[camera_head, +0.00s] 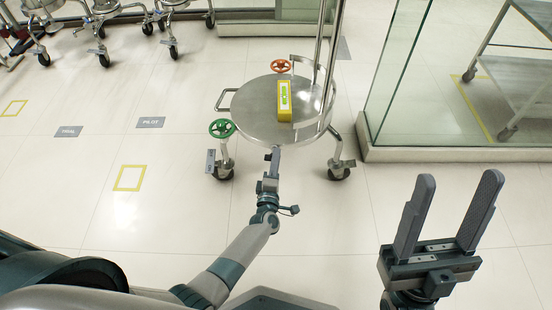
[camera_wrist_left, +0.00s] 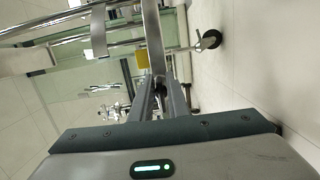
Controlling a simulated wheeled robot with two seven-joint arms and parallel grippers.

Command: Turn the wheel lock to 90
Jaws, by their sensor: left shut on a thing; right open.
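A round steel cart (camera_head: 255,118) stands on casters in the head view. A green handwheel (camera_head: 222,128) is at its front left, and an orange-red handwheel (camera_head: 280,66) is at its back. I cannot read either wheel's angle. My left gripper (camera_head: 275,155) is at the cart's front edge, to the right of the green handwheel and apart from it. In the left wrist view its fingers (camera_wrist_left: 161,85) are shut on the tabletop rim (camera_wrist_left: 152,35), seen edge-on. My right gripper (camera_head: 456,210) is open and empty above the floor at the right.
A yellow-green box (camera_head: 284,100) stands on the cart. A grey tag (camera_head: 210,161) hangs below the green handwheel. A glass-walled enclosure (camera_head: 405,75) is right of the cart. Other wheeled carts (camera_head: 95,22) stand at the back left. The floor left of the cart is clear.

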